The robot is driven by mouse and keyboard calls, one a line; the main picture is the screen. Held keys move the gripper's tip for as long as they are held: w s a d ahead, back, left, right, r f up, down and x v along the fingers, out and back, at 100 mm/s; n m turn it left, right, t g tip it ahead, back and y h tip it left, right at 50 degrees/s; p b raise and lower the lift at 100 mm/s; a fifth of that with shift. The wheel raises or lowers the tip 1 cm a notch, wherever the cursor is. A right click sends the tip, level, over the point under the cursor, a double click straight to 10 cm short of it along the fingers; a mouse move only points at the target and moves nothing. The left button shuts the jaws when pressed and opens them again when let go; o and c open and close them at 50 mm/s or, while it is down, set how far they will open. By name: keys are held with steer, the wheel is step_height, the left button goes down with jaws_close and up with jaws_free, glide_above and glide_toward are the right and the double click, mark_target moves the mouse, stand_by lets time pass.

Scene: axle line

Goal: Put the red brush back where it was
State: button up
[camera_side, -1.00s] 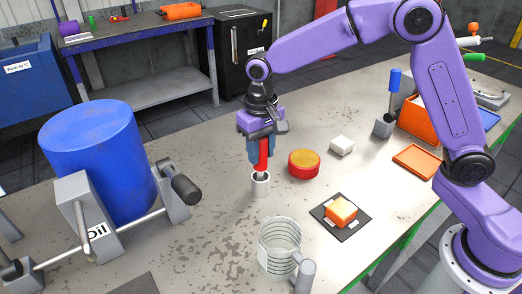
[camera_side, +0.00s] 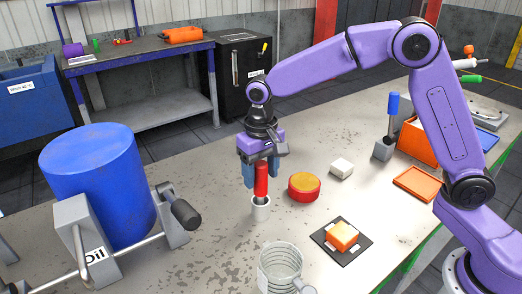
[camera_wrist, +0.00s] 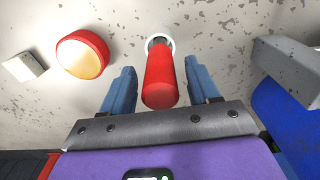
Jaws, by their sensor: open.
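In the wrist view the red brush (camera_wrist: 160,80) shows between the open fingers of my gripper (camera_wrist: 164,78), with a gap on each side. The cup's pale rim (camera_wrist: 168,40) is partly hidden behind the handle.
A red tin with a yellow top (camera_side: 304,186) and a white block (camera_side: 341,168) are to the right. A clear jug (camera_side: 280,268) is in front. A blue drum (camera_side: 98,180) is at left. A blue-handled brush (camera_side: 393,110) stands in a grey block (camera_side: 382,150) further back.

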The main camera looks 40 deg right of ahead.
step_height(320, 180, up, 11)
steer(key=shift+r, duration=0.1)
steer(key=s+d+f+n, duration=0.3)
steer(key=s+d+n, duration=0.1)
steer(key=s, duration=0.5)
steer(key=s+d+f+n, duration=0.3)
steer(key=s+d+n, duration=0.1)
steer(key=s, duration=0.6)
steer(key=s+d+f+n, duration=0.2)
steer(key=s+d+n, duration=0.2)
steer(key=s, duration=0.6)
steer(key=d, duration=0.2)
steer(key=shift+s+d+f+n, duration=0.25)
steer(key=shift+d+f+n, duration=0.05)
steer(key=shift+d+f, duration=0.1)
